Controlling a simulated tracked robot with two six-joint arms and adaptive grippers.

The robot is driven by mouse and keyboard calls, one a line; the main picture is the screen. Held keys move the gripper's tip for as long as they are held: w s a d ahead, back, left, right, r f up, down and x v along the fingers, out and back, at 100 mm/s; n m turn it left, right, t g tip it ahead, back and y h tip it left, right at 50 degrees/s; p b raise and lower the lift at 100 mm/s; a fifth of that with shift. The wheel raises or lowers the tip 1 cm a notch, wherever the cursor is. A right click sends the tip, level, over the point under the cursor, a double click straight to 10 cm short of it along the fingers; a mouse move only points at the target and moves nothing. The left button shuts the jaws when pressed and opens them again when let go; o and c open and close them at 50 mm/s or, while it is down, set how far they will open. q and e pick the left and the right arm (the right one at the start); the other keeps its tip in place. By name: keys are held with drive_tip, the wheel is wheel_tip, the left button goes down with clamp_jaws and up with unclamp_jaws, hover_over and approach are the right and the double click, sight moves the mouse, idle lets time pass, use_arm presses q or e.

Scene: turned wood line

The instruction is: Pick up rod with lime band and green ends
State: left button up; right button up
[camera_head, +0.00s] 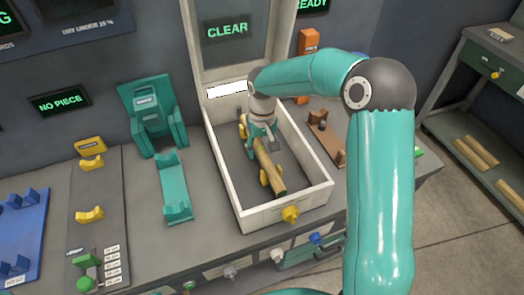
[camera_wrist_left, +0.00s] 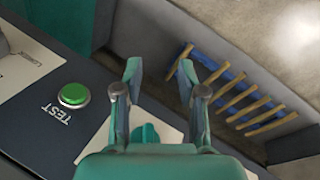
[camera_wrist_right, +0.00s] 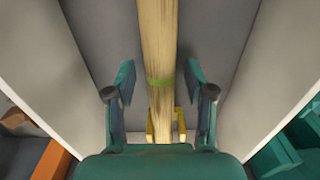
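A pale wooden rod (camera_head: 268,166) lies lengthwise in a white open-lidded box, on yellow supports (camera_head: 264,178). In the right wrist view, the rod (camera_wrist_right: 159,40) shows a lime-green band (camera_wrist_right: 160,82); its end colours are not clear. My right gripper (camera_head: 262,137) is down inside the box over the rod. In its wrist view the open fingers (camera_wrist_right: 160,78) stand on either side of the rod near the band, with gaps to both. My left gripper (camera_wrist_left: 163,80) is open and empty in its own wrist view; it is out of the head view.
The white box (camera_head: 229,180) has walls close around my right gripper, with a yellow knob (camera_head: 290,214) in front. A teal cradle (camera_head: 174,188) stands left. A green TEST button (camera_wrist_left: 74,95) is beside my left gripper. More rods (camera_head: 478,152) lie on the right shelf.

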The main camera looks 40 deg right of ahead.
clamp_jaws()
drive_tip(key=shift+r, duration=0.15)
